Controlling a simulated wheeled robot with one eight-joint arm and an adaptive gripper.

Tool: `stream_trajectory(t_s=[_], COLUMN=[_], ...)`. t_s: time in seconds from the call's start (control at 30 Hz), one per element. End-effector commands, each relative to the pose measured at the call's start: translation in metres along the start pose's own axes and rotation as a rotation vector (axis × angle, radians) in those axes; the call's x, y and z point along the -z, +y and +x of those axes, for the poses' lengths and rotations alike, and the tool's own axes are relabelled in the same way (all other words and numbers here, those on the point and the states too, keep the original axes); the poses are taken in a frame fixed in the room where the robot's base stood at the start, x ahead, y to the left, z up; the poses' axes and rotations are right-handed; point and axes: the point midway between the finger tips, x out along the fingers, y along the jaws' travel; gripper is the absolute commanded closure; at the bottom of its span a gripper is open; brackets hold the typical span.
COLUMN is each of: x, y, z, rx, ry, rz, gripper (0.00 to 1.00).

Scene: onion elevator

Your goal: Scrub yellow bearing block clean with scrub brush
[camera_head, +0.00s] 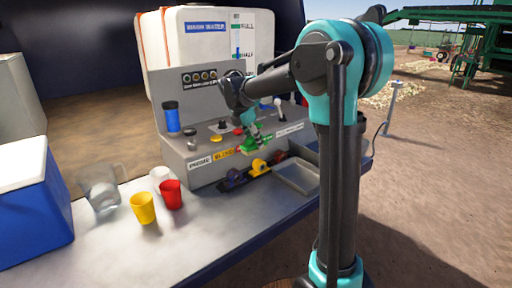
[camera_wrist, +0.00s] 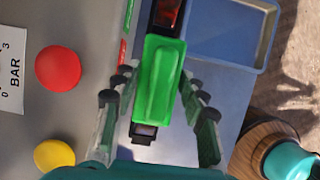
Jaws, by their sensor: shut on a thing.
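My gripper (camera_head: 250,141) is shut on the green scrub brush (camera_head: 258,146) at the console's front edge. In the wrist view, the brush (camera_wrist: 163,80) lies between the two fingers of my gripper (camera_wrist: 157,82), its green back facing the camera. The yellow bearing block (camera_head: 259,167) sits in a dark row on the bench, just below the brush in the head view. It is hidden under the brush in the wrist view. I cannot tell whether the bristles touch it.
A purple block (camera_head: 235,178) and a red block (camera_head: 277,158) flank the yellow one. A metal tray (camera_head: 297,177) lies to the right. A red cup (camera_head: 171,194), yellow cup (camera_head: 143,208) and clear jug (camera_head: 102,190) stand left. The console (camera_head: 205,168) rises close behind.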

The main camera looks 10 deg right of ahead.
Motion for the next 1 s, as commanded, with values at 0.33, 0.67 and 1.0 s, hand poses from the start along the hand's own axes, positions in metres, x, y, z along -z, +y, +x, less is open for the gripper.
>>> stream_trajectory(t_s=[0.33, 0.67, 1.0], x=[-0.005, -0.005, -0.007], y=[0.005, 0.005, 0.0], z=[-0.027, -0.028, -0.03], rx=[0.002, 0.002, 0.006], ry=[0.0, 0.0, 0.0], rz=[0.005, 0.005, 0.015], gripper=[0.94, 0.94, 0.94])
